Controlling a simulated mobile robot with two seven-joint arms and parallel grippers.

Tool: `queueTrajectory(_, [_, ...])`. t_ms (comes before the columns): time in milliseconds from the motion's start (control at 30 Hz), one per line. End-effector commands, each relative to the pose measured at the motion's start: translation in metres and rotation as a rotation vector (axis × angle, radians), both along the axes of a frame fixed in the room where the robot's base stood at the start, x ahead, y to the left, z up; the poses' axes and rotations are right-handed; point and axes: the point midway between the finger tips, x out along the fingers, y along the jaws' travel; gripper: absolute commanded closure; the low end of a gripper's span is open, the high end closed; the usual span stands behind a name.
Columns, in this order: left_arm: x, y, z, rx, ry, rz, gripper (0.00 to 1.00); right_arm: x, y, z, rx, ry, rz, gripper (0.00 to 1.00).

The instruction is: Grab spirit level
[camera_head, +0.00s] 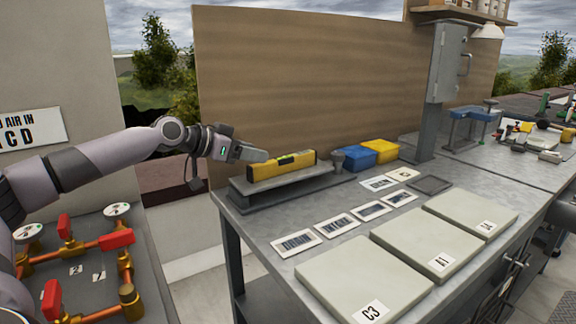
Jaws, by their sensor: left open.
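The spirit level (282,165) is a yellow bar with a dark strip on its top edge. It lies on a raised grey shelf (262,190) at the left back of the workbench. My left gripper (255,155) comes in from the left and is open and empty. Its fingers are by the left end of the spirit level, close to its top. I cannot tell whether they touch it. My right gripper is not in view.
A wooden panel (300,80) rises behind. Copper pipes with red valve handles (117,239) stand at lower left, below my left arm.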

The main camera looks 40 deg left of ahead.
Motion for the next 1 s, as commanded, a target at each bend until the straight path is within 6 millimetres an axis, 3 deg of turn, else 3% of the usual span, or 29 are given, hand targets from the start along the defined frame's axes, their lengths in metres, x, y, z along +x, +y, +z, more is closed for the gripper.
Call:
queueTrajectory(267, [0.005,-0.001,-0.005,-0.004,-0.001,-0.001,0.47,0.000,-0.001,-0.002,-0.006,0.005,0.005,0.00])
queueTrajectory(800, [0.055,-0.020,-0.026,-0.004,-0.003,0.002,0.47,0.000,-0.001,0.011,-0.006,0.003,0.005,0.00])
queueTrajectory(1000, [0.062,-0.021,-0.031,-0.002,-0.002,0.003,0.47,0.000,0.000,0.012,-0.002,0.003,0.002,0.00])
